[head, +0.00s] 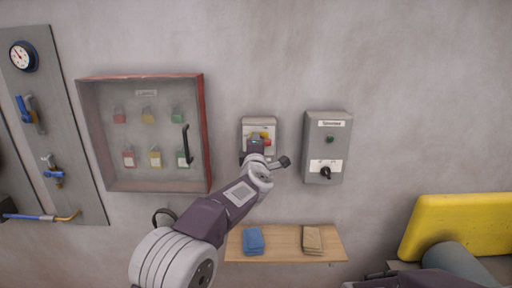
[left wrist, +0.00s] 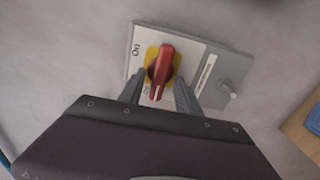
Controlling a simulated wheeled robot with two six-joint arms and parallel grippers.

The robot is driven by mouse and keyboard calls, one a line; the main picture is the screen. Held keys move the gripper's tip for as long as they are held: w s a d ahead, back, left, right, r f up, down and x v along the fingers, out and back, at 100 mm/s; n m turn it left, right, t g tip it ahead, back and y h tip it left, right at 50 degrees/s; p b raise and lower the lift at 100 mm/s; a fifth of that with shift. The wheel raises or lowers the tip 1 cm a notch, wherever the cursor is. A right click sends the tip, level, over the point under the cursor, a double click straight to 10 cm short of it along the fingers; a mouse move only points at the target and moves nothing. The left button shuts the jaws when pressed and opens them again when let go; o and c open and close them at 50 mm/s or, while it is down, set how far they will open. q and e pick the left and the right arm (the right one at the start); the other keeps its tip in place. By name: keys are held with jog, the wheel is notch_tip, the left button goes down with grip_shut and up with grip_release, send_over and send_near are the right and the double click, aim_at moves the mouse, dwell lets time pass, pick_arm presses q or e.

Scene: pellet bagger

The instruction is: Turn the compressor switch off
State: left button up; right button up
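The switch is a red rotary handle (left wrist: 160,70) on a yellow plate, on a pale wall-mounted switch box (left wrist: 207,62). "On" is printed to the left of the handle; the smaller print below it and the name label are too blurred to read. In the head view the box (head: 259,123) is partly hidden by my left arm. My left gripper (left wrist: 158,92) is open, with one finger on each side of the handle and gaps visible between. Whether a finger touches it I cannot tell. My right gripper is not visible.
A second grey box (head: 340,150) with a green lamp and black knob hangs close on the right. A red-framed cabinet (head: 207,130) with padlocks is left. A wooden shelf (head: 285,240) with a blue cloth (head: 254,241) and tan cloth (head: 312,240) is below.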

pick_arm(q)
jog(key=s+b, duration=0.3)
jog(key=s, duration=0.6)
jog(key=shift+b, duration=0.3)
